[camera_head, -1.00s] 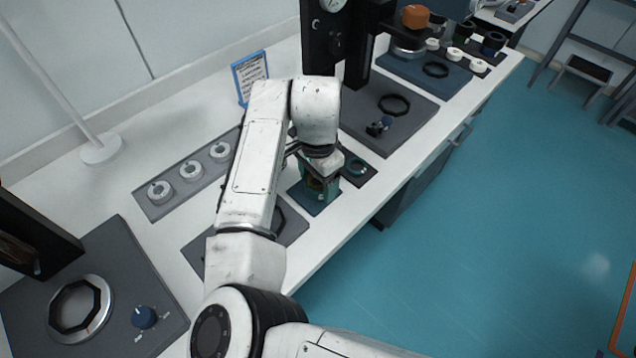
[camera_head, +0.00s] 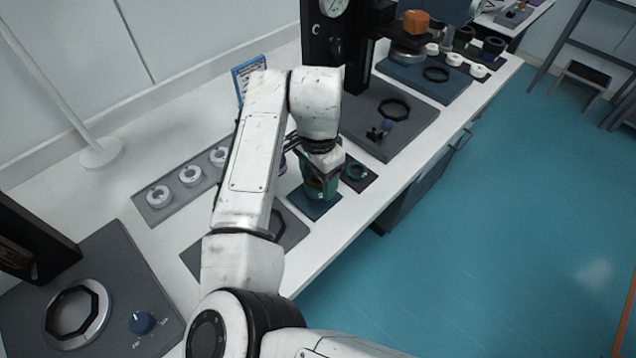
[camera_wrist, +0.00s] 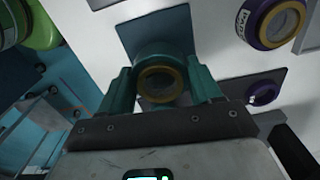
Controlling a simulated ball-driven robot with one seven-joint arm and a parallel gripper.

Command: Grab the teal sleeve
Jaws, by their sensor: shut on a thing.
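The teal sleeve (camera_wrist: 160,77) has a brass-coloured ring around its dark bore. It sits between the two teal-looking fingers of my gripper (camera_wrist: 162,88) in the wrist view. In the head view, my gripper (camera_head: 322,178) is at the small blue mat (camera_head: 311,207) near the table's front edge, shut on the sleeve. My arm and the fingers partly hide the sleeve there. The blue mat (camera_wrist: 158,33) also shows behind the sleeve in the wrist view. I cannot tell whether the sleeve touches the mat.
A grey strip (camera_head: 172,207) with white round parts lies left of my arm. A grey plate with a black ring (camera_head: 395,109) and a dark upright instrument stand behind. Floor is clear at right.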

